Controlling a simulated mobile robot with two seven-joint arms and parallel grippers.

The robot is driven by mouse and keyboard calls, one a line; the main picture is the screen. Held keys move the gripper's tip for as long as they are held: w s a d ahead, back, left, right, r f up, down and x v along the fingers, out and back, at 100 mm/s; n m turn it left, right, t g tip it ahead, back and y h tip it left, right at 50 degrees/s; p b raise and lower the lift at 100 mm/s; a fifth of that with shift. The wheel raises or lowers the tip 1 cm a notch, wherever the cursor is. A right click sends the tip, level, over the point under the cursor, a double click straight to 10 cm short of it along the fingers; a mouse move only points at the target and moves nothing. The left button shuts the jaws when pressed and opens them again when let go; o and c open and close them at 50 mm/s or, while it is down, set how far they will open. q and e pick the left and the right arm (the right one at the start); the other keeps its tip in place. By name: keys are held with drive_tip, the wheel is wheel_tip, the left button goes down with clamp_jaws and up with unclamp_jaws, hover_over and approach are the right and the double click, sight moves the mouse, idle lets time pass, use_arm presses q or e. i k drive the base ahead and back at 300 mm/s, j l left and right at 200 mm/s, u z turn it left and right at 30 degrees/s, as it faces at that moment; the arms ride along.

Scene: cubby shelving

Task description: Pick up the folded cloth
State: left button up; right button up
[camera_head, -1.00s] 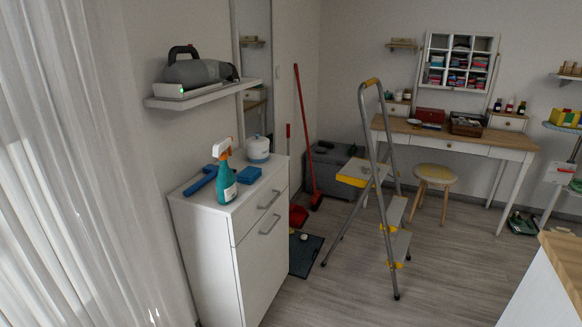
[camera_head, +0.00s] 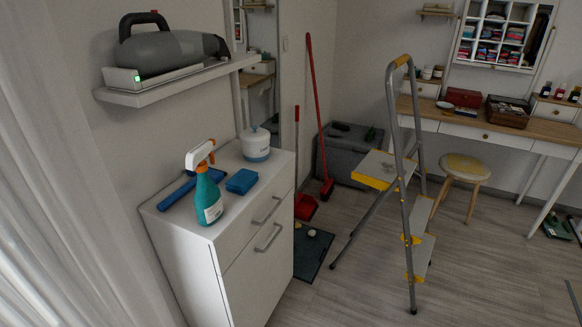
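A white wall cubby shelf (camera_head: 463,31) hangs above the desk at the upper right. Its compartments hold several small folded cloths (camera_head: 494,32) in pink, blue, red and dark colours; single ones are too small to tell apart. A blue block-like item (camera_head: 241,181), which may be a cloth or a sponge, lies on the white cabinet (camera_head: 230,230) beside a spray bottle (camera_head: 207,190). Neither of my grippers shows in the head view.
A stepladder (camera_head: 407,180) stands on the floor between me and the desk (camera_head: 480,133). A stool (camera_head: 464,170) is at the desk's front. A handheld vacuum (camera_head: 170,52) sits on a left wall shelf. Open floor (camera_head: 480,265) lies at the lower right.

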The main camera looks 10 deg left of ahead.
sight(245, 179)
drive_tip(key=i+l+z, duration=0.1)
drive_tip(key=i+z, duration=0.3)
drive_tip(key=i, duration=0.15)
drive_tip(key=i+j+z, duration=0.1)
drive_tip(key=i+z, duration=0.3)
drive_tip(key=i, duration=0.15)
drive_tip(key=i+l+u, duration=0.15)
drive_tip(key=i, duration=0.3)
drive_tip(key=i+u, duration=0.15)
drive_tip(key=i, duration=0.25)
